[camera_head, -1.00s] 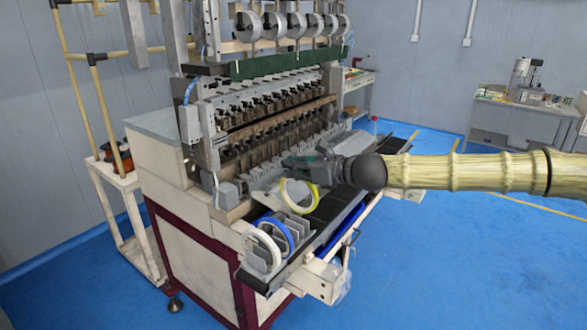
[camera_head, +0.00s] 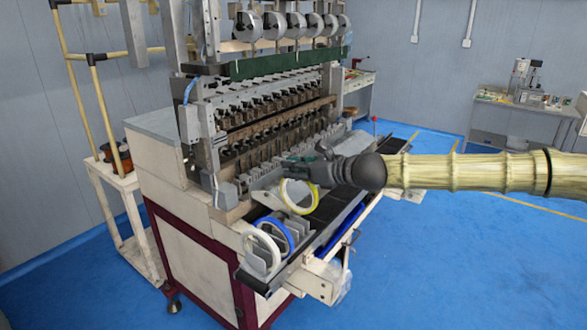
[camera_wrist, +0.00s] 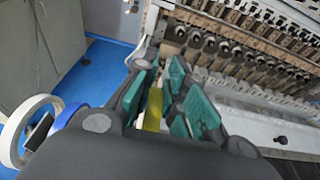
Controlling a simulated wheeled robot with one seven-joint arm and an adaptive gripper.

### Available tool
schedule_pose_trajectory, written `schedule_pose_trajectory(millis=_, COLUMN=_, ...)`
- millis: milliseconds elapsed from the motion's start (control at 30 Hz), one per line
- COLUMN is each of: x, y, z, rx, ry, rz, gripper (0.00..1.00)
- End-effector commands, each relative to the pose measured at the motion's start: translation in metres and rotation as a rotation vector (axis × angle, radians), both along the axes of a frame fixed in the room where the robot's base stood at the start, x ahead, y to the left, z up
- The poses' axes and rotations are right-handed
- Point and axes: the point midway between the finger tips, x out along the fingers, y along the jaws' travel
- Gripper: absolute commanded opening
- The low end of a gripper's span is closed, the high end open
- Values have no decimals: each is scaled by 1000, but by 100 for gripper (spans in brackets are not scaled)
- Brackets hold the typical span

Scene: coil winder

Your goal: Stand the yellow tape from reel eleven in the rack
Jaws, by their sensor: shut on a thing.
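The yellow tape (camera_head: 284,198) is a ring with a white inner face, held upright at the front of the coil winder. My gripper (camera_head: 300,172) is shut on its upper edge. In the wrist view the yellow tape (camera_wrist: 153,110) shows as a narrow strip between the green pads of my gripper (camera_wrist: 160,92). The rack (camera_head: 296,232) is a grey set of upright plates on the machine's front left ledge. A white tape (camera_head: 264,262) and a blue tape (camera_head: 288,232) stand in it. The yellow tape is behind and right of these; whether it touches the rack I cannot tell.
The coil winder (camera_head: 200,265) stands behind the rack, with a row of spindles above. A dark ledge (camera_head: 345,215) runs right from the rack. A wooden stand with spools (camera_head: 120,165) is at the left. Blue floor is clear at front right.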

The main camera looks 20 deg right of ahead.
Motion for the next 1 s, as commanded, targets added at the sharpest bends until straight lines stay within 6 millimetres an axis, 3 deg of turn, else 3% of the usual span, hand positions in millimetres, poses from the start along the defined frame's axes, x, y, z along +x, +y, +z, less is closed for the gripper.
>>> schedule_pose_trajectory(millis=333, x=0, y=0, z=-10, rx=1, ry=1, rz=0, gripper=0)
schedule_pose_trajectory(millis=1000, x=0, y=0, z=-10, rx=1, ry=-1, rz=0, gripper=0)
